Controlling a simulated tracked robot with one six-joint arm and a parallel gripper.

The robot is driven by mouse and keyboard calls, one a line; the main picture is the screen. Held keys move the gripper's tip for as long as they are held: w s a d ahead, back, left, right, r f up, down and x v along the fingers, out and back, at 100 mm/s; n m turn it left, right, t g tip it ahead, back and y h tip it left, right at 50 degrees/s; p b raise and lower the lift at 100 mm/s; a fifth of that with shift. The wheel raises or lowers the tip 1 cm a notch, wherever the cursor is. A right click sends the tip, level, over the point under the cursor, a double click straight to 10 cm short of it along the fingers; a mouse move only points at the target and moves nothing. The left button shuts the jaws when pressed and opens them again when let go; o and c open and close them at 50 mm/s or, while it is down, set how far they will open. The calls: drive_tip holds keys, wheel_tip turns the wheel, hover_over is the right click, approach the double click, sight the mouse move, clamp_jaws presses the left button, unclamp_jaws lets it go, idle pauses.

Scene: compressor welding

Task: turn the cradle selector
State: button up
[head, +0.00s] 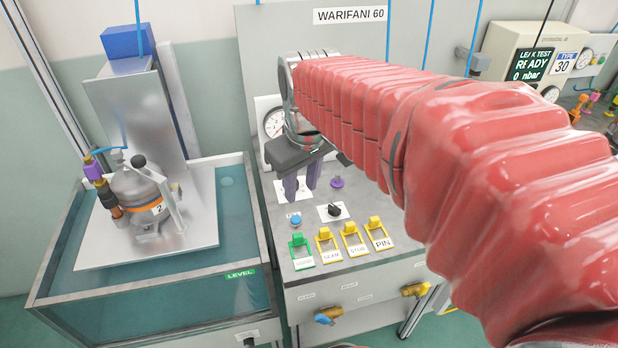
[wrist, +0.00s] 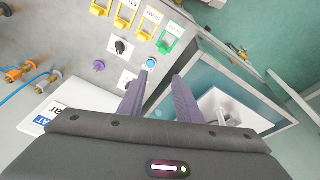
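A black rotary knob (head: 333,211) sits on a white plate on the grey control panel; it also shows in the wrist view (wrist: 119,46). A second white plate (head: 280,187) lies behind my fingers, and any knob on it is hidden. I cannot read which is the cradle selector. My gripper (head: 302,189) is above the panel's left part, up and left of the black knob in the head view. Its two purple fingers stand apart with nothing between them, as the wrist view also shows (wrist: 160,77).
A purple knob (head: 337,183), a blue button (head: 296,220) and a green-framed switch (head: 301,252) are close by. Yellow-framed switches (head: 352,240) line the front. The water tank (head: 150,288) stands left, with a compressor (head: 140,195) on a metal plate above it.

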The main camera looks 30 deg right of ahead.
drive_tip(key=w+d+f+g, duration=0.1)
drive_tip(key=w+d+f, duration=0.1)
drive_tip(key=w+d, duration=0.4)
drive_tip(key=n+g, duration=0.2)
hover_over(332, 205)
wheel_tip(332, 205, down, 4)
drive_tip(key=r, duration=0.1)
drive_tip(key=shift+f+y, duration=0.25)
drive_tip(key=shift+y, duration=0.05)
drive_tip(key=shift+f, duration=0.15)
wheel_tip(332, 205, down, 14)
drive_tip(key=shift+r, duration=0.2)
drive_tip(key=shift+c, duration=0.2)
clamp_jaws()
